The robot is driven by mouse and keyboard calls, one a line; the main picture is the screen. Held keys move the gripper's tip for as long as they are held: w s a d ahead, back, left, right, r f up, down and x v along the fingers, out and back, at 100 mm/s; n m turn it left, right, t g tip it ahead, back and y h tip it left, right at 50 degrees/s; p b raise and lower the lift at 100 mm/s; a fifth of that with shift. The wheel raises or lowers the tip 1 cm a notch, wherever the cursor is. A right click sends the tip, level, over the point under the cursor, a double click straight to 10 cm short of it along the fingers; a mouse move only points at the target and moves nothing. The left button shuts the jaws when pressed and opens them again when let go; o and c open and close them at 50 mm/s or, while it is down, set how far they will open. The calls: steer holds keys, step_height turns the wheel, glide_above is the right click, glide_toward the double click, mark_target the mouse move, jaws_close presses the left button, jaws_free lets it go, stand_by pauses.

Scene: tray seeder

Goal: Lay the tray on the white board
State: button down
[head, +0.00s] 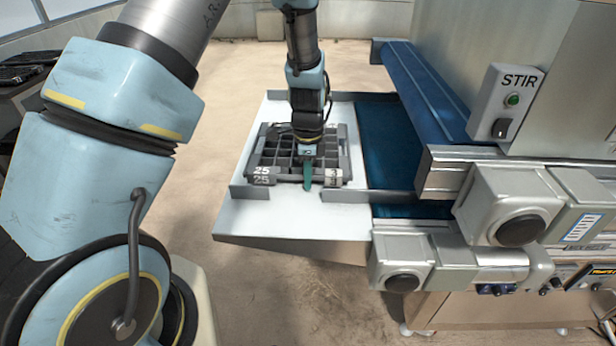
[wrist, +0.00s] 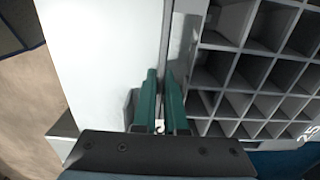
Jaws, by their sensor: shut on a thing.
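The tray (head: 340,160) is dark grey, with many square cells and white number labels on its near side. In the head view it is level over the white board (head: 290,222), between the board's raised edges. I cannot tell whether its underside touches the board. My gripper (head: 308,184) points down at the middle of the tray's near side. In the wrist view, my gripper's green fingers (wrist: 164,105) are closed on the tray's edge wall, with the tray's cells (wrist: 232,70) to their right. The white board (wrist: 100,55) shows to their left.
A dark blue belt (head: 385,140) adjoins the board on the right. Low upright guides (head: 250,192) stand on the board near the tray's front corners. The machine with a STIR switch box (head: 507,102) stands to the right. Open floor (head: 205,140) lies to the left.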

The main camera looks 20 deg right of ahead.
steer(key=shift+f, duration=0.2)
steer(key=c, duration=1)
jaws_free()
steer(key=shift+r, duration=0.1)
step_height(320, 180, up, 12)
steer(key=b, duration=0.3)
steer(key=s+a+n, duration=0.1)
steer(key=a+n, duration=0.6)
steer(key=a, duration=0.3)
steer(key=s+a+r+n+t, duration=0.1)
steer(key=a+n, duration=0.6)
steer(key=a, duration=0.3)
steer(key=s+a+r+n, duration=0.1)
steer(key=s+a+n, duration=0.1)
steer(key=a+n, duration=0.6)
steer(key=shift+a+r+t, duration=0.15)
steer(key=shift+a+t, duration=0.15)
steer(key=shift+a, duration=0.8)
